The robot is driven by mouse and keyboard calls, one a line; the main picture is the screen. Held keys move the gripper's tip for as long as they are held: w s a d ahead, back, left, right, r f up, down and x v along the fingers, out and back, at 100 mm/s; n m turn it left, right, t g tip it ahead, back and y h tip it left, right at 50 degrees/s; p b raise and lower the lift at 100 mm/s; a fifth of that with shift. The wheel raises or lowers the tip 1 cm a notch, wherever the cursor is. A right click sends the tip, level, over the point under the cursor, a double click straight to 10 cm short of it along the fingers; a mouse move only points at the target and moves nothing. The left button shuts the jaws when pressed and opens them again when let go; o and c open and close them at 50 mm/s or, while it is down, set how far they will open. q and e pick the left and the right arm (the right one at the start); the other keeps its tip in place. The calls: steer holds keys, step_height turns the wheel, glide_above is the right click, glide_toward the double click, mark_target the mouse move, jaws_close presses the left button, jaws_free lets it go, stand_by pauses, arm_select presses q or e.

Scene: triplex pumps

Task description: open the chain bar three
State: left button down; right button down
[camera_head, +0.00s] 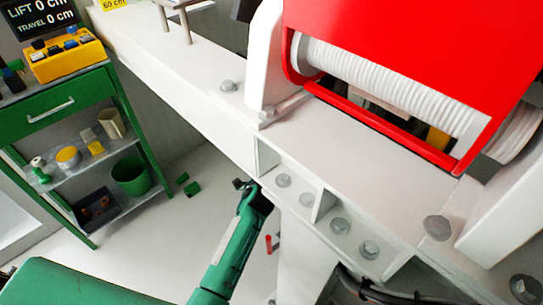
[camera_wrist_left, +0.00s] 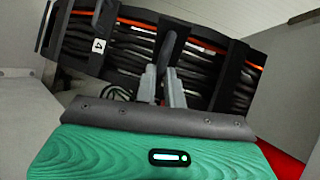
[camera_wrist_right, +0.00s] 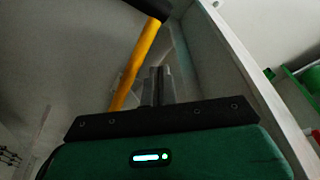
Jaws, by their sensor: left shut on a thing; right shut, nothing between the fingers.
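A black cable chain (camera_wrist_left: 215,58) with grey and orange cables crosses the left wrist view. A label reading 4 (camera_wrist_left: 98,46) is on the link to the left. My left gripper (camera_wrist_left: 165,72) is shut on a dark chain bar (camera_wrist_left: 173,44) near the middle of the chain. No number shows on this bar, and the fingers hide its lower part. My right gripper (camera_wrist_right: 158,80) is shut and empty, beside a pale beam (camera_wrist_right: 238,75) and in front of a yellow bar (camera_wrist_right: 134,66).
In the head view, a white steel frame (camera_head: 190,72) with bolts runs diagonally under a red guard (camera_head: 410,50). A green shelf cart (camera_head: 135,115) with bins stands at the left. Black cables (camera_head: 385,293) show at the bottom. Floor between cart and frame is mostly clear.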

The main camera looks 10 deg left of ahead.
arm_select(q)
steer(key=c, duration=1.5)
jaws_free()
steer(key=shift+s, duration=0.15)
